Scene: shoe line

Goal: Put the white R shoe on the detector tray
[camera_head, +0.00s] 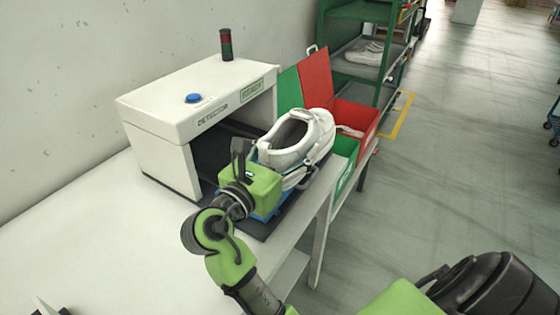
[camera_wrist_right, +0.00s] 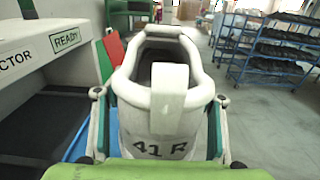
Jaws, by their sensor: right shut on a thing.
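The white shoe (camera_head: 312,135) is in my right gripper (camera_head: 268,172), in front of the detector's opening. In the wrist view the white shoe (camera_wrist_right: 165,108) shows its heel, marked "41 R", with its opening up. The fingers (camera_wrist_right: 160,125) are shut on both sides of the heel. The blue detector tray (camera_head: 277,208) lies below the shoe on the dark belt, mostly hidden by shoe and gripper. Its blue edge also shows in the wrist view (camera_wrist_right: 78,142). I cannot tell whether the shoe touches the tray. My left gripper is not clearly seen.
The white detector (camera_head: 155,125) has a blue button (camera_head: 193,98), a signal lamp (camera_head: 226,44) and a READY sign. Green (camera_head: 344,172) and red (camera_head: 362,118) bins stand beyond the shoe. A green rack (camera_head: 345,68) holds a white shoe. The table's near left is mostly clear.

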